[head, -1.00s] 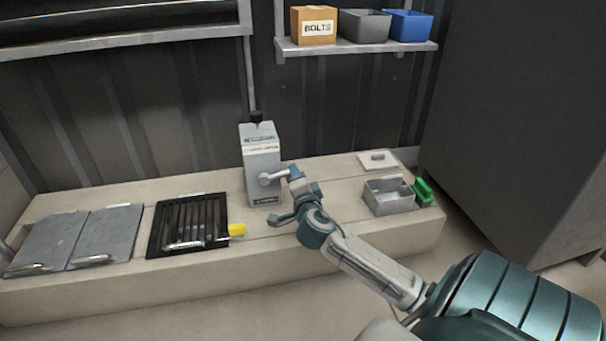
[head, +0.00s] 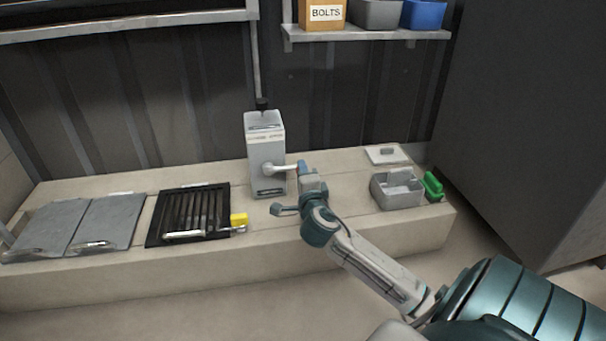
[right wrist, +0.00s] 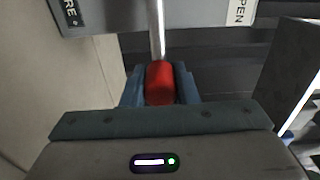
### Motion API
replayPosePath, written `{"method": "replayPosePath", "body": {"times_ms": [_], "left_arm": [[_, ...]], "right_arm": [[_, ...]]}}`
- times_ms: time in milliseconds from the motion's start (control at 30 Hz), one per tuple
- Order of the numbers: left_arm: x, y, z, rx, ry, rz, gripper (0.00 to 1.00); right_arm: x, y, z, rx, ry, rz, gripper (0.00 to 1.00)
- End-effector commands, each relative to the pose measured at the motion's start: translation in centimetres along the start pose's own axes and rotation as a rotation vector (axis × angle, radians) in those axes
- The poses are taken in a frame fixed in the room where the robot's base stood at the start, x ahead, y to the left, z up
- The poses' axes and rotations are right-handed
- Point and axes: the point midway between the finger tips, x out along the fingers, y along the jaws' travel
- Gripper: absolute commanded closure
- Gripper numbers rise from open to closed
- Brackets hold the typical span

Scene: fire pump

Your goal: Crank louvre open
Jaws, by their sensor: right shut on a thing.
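The pale grey crank box (head: 263,145) stands upright on the bench, with a thin rod rising from its top. Its crank arm (head: 282,168) points to the right from the front face. My right gripper (head: 303,168) is at the outer end of that arm, just right of the box. In the right wrist view its blue fingers sit either side of the red crank grip (right wrist: 160,82), shut on it. The box (right wrist: 185,12) edge shows there with partial lettering, including "PEN". My left gripper is not in view.
A grey open bin (head: 397,190) and green object (head: 433,186) are at right. A shelf (head: 365,35) hangs above; a dark cabinet (head: 530,130) stands right.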

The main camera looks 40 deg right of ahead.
Motion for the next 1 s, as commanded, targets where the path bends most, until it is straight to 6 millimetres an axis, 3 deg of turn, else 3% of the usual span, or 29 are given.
{"method": "replayPosePath", "body": {"times_ms": [67,100,200,567,1000], "left_arm": [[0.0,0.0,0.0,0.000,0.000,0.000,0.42],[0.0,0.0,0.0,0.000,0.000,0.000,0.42],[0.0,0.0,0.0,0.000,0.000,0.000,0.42],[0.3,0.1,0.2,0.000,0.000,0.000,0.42],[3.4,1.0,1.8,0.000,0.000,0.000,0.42]], "right_arm": [[0.0,0.3,0.0,0.001,0.001,0.005,1.00],[0.0,0.3,0.0,0.000,0.001,0.005,0.67],[0.0,0.3,0.0,0.000,0.001,0.005,0.51],[-0.6,0.1,0.0,0.000,-0.001,0.004,0.51],[-8.2,-0.1,0.0,0.000,0.000,0.008,0.51]]}}
